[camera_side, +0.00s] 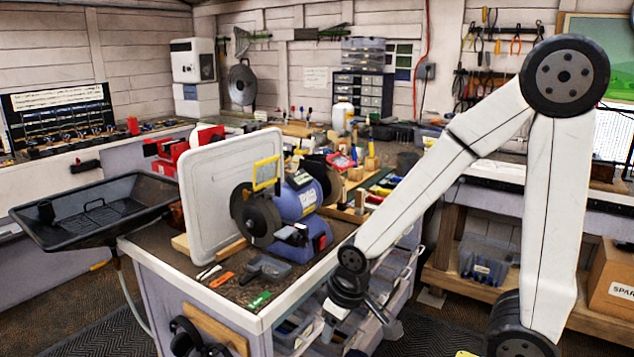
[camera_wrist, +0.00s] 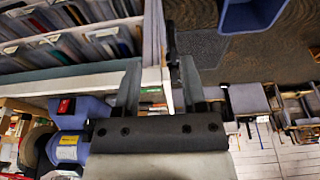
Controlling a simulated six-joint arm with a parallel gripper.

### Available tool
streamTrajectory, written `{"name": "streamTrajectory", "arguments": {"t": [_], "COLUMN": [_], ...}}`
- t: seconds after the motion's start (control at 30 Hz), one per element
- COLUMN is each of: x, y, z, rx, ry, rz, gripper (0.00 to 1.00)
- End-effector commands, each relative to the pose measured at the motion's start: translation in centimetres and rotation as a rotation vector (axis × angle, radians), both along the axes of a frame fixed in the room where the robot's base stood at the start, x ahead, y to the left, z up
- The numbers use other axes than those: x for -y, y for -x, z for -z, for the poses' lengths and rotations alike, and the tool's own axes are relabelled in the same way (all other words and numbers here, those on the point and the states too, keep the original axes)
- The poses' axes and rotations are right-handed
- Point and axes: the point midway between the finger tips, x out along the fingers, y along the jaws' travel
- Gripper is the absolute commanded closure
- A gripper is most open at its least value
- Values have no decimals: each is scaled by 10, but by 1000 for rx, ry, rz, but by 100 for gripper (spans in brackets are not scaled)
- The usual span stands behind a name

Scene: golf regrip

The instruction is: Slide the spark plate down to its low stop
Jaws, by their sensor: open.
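The blue bench grinder (camera_side: 299,200) stands on the bench with a dark wheel (camera_side: 257,218) at its left end. A yellow-framed shield (camera_side: 266,174) sits above that wheel. I cannot make out for sure which part is the spark plate. My gripper (camera_side: 357,322) is low off the bench's front right side, apart from the grinder. In the wrist view my gripper (camera_wrist: 160,78) is open with nothing held. The grinder body (camera_wrist: 78,142) shows at its lower left there.
The bench top (camera_side: 240,292) carries a green item (camera_side: 259,300), an orange tool (camera_side: 221,280) and a grey tray (camera_side: 267,268). A black basin (camera_side: 95,210) stands at left. Bins (camera_side: 290,328) fill the shelves beneath. Bare floor lies right of the bench.

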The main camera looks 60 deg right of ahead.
Motion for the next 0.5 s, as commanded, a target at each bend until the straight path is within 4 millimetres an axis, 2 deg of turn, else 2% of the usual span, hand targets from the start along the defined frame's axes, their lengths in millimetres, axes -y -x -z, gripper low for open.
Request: {"name": "streamTrajectory", "arguments": {"t": [0.17,0.27,0.5], "x": [9,19,55], "y": [-16,-32,-87], "z": [-2,-5,-21], "rx": [63,136,393], "ry": [11,23,56], "rz": [15,29,66], "gripper": [47,47,47]}}
